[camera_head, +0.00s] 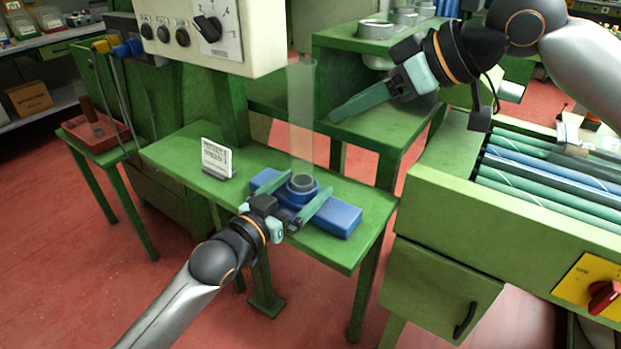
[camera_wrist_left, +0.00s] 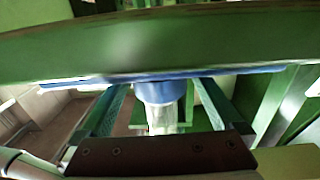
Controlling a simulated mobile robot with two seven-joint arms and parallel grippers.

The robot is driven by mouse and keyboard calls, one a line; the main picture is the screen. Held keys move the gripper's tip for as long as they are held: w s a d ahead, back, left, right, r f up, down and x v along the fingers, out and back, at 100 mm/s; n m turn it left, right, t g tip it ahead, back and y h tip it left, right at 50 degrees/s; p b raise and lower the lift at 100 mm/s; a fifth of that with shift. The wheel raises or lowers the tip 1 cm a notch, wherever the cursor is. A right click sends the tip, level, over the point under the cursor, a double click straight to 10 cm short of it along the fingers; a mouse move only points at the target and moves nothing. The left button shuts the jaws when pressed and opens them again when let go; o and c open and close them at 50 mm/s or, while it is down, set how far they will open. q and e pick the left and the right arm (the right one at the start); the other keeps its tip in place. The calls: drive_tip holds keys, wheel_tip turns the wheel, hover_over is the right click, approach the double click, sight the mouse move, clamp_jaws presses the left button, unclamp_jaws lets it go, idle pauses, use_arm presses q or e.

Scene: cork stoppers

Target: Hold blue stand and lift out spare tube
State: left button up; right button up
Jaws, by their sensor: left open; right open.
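The blue stand (camera_head: 341,218) is a long block on the green bench, with a round raised collar in its middle. The spare tube (camera_head: 302,110) is clear and stands upright in the collar, with a dark ring around its foot. My left gripper (camera_head: 307,182) is open, one finger on each side of the collar. In the left wrist view the stand's collar (camera_wrist_left: 160,92) lies between the two fingers (camera_wrist_left: 160,86), with a gap on both sides. My right gripper (camera_head: 334,116) is open and empty, right of the tube at about its mid-height and apart from it.
A small white sign (camera_head: 217,158) stands on the green bench (camera_head: 180,150) left of the stand. A control box (camera_head: 215,35) hangs above, left of the tube's top. A green shelf (camera_head: 340,45) is behind the right gripper. A conveyor-like rack (camera_head: 550,170) is at the right.

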use_arm(q)
drive_tip(key=shift+x, duration=1.8)
